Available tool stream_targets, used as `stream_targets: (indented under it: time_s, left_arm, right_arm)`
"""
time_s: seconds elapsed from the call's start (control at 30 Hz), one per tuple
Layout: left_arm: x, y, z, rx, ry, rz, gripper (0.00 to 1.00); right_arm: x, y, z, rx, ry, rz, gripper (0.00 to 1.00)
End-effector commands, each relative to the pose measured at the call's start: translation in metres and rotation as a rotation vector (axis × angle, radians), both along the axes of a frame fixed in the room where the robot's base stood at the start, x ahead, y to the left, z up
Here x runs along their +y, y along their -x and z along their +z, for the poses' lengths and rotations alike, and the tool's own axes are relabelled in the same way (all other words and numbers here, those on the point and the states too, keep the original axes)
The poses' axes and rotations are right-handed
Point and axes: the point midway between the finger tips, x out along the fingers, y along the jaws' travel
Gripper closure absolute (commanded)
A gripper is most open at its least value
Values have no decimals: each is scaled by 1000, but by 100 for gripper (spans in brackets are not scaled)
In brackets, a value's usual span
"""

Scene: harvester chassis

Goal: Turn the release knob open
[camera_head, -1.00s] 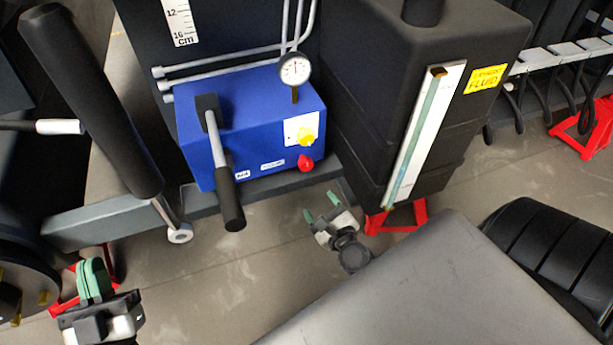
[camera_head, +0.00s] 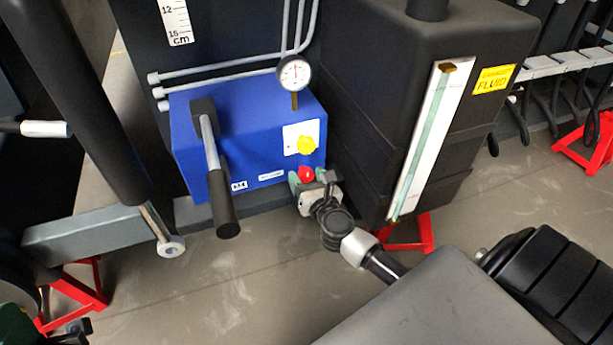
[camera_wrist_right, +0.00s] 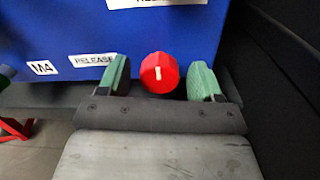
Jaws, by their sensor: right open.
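The release knob (camera_head: 306,174) is the small red knob low on the front right of the blue box (camera_head: 262,165). In the right wrist view the red knob (camera_wrist_right: 159,73) has a short, nearly upright white mark and sits right of the RELEASE label (camera_wrist_right: 95,60). My right gripper (camera_head: 312,182) is open, its green fingertips (camera_wrist_right: 165,80) on either side of the knob. A gap shows between the knob and each finger. Only a dark piece at the bottom left corner of the head view seems to be my left gripper; its fingers are not clear.
A yellow knob (camera_head: 306,145) sits above the red one. A black-gripped lever (camera_head: 224,205) hangs at the box's front left. A gauge (camera_head: 294,73) stands on top. A black tank (camera_head: 440,120) with a sight strip stands close on the right.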

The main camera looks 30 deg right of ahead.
Motion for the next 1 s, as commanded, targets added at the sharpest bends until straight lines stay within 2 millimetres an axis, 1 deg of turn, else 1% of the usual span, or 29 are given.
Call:
stream_targets:
  time_s: [0.1, 0.37, 0.7, 0.87, 1.0]
  left_arm:
    - [0, 2, 1, -19, 6, -1, 100]
    - [1, 3, 1, -24, 7, -1, 100]
    - [1, 3, 1, -24, 7, -1, 100]
    - [0, 2, 2, -17, 5, -1, 100]
    - [-1, -7, -2, 62, -17, 3, 100]
  right_arm:
    - [-1, -6, 0, 0, 2, 0, 35]
    - [-1, -7, 0, 1, 2, 1, 35]
    - [-1, -7, 0, 0, 2, 1, 84]
    - [-1, -7, 0, 3, 9, 0, 84]
    - [-1, -7, 1, 10, 37, 0, 84]
